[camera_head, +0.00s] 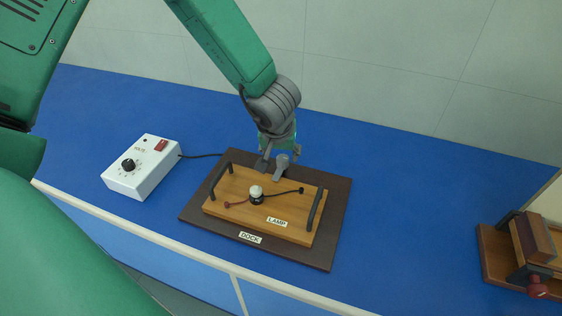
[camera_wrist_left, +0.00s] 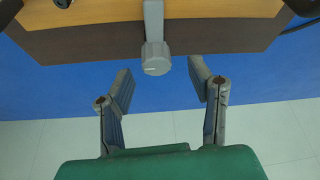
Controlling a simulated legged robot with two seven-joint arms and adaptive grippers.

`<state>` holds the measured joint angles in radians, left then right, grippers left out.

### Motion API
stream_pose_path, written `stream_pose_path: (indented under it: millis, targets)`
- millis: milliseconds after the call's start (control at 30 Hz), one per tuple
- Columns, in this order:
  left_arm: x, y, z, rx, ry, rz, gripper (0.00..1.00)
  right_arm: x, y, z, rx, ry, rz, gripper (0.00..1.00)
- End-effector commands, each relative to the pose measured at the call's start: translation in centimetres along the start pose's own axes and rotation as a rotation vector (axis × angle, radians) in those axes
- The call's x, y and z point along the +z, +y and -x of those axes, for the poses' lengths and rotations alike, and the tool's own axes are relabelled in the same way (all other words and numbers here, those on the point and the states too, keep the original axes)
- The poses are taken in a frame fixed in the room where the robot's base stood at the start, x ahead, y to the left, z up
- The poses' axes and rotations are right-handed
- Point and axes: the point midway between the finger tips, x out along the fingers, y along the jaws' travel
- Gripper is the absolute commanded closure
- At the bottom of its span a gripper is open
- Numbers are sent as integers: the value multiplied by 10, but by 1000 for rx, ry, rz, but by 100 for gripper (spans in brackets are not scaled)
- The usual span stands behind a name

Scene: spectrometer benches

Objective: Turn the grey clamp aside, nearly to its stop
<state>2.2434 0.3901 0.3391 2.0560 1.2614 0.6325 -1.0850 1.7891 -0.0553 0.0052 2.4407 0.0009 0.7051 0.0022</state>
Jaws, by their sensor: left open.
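The grey clamp (camera_head: 281,171) is at the back edge of the lamp board, partly hidden by my gripper. In the left wrist view the clamp (camera_wrist_left: 154,20) is a straight grey bar lying over the board's edge, ending in a round grey knob (camera_wrist_left: 156,58) with a pale mark. My left gripper (camera_head: 280,157) is open and above the clamp. In the left wrist view the open fingers (camera_wrist_left: 160,80) stand on either side just short of the knob, apparently not touching it. The wooden lamp board (camera_head: 232,183) rests on the dark brown dock (camera_head: 197,205). My right gripper is not in view.
The lamp board has two dark handles, a small white lamp (camera_head: 256,190) and leads. A white supply box (camera_head: 143,166) with a black knob stands left, its cable running toward the dock. A wooden apparatus (camera_head: 532,245) stands far right. The blue bench is clear between.

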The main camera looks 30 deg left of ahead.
Motion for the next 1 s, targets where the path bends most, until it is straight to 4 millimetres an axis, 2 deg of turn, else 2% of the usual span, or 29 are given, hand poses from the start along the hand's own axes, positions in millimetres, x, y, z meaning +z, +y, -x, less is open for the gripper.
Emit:
stream_pose_path:
  millis: [100, 300, 600, 633, 733, 767, 1000]
  targets:
    - [1, 0, -19, 0, 0, -1, 52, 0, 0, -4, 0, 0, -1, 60]
    - [-1, -3, -36, 3, -1, 2, 52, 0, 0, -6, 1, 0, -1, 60]
    - [-1, -4, -38, 4, 0, 1, 52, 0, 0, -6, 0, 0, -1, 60]
    - [-1, -3, -38, 4, 0, 1, 59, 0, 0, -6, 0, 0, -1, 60]
    - [-1, -3, -38, 2, 0, 1, 94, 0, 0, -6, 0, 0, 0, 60]
    - [-1, -3, -38, 0, 0, 1, 100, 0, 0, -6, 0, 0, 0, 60]
    - [0, -3, -37, 0, 1, 1, 100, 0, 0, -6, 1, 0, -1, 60]
